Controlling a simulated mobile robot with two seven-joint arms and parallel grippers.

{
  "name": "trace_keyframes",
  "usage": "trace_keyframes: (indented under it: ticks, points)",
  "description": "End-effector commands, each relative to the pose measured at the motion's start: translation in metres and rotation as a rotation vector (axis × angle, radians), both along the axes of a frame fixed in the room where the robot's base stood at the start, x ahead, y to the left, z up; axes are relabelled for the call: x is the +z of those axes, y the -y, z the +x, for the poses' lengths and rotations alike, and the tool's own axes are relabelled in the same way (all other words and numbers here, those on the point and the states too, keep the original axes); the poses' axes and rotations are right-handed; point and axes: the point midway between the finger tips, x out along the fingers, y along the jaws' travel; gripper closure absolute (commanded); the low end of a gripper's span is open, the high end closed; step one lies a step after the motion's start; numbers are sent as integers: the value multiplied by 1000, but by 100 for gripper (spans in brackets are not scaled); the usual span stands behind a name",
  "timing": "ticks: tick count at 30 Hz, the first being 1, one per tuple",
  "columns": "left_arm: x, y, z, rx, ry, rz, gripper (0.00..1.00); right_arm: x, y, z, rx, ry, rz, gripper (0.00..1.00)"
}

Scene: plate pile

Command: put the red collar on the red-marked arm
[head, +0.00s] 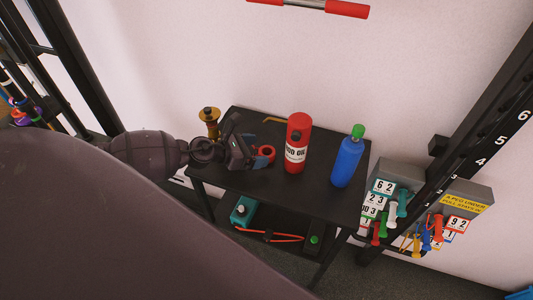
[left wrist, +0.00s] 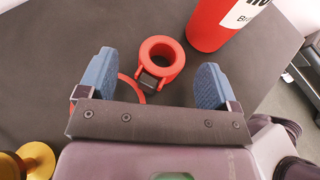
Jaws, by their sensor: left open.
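The red collar (head: 270,152) lies on the black cart top (head: 325,190), left of a red bottle. In the left wrist view the collar (left wrist: 179,60) is a thick red ring beside a thinner red loop, which is partly behind the gripper. My left gripper (head: 252,152) is just left of the collar. Its blue-padded fingers (left wrist: 155,82) are open, with the collar between and slightly beyond their tips, apparently untouched. Coloured bands, red among them, show on a rack at the far left (head: 13,101); I cannot tell which arm is red-marked. My right gripper is not in view.
The red bottle (head: 299,130) and a blue bottle (head: 347,160) stand right of the collar. A brass-coloured object (head: 209,115) stands behind my left wrist. A teal box (head: 243,209) sits on the lower shelf. A black upright with numbers (head: 481,125) stands at right.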

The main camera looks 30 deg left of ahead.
Motion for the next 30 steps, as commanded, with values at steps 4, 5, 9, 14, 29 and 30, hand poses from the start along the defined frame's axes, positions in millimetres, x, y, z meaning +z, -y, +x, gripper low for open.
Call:
trace_keyframes:
  ticks: [4,5,9,14,29,30]
  points:
    - [-11,14,14,-1,1,-2,15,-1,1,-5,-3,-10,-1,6]
    - [-12,15,18,0,3,-2,15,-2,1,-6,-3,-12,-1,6]
    - [-17,21,26,-1,0,-2,15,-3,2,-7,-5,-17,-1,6]
    - [-19,22,28,-1,-1,-1,15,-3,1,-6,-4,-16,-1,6]
    - [-18,21,28,0,0,-1,71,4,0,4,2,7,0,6]
    - [-18,21,28,0,0,-1,71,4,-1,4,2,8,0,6]
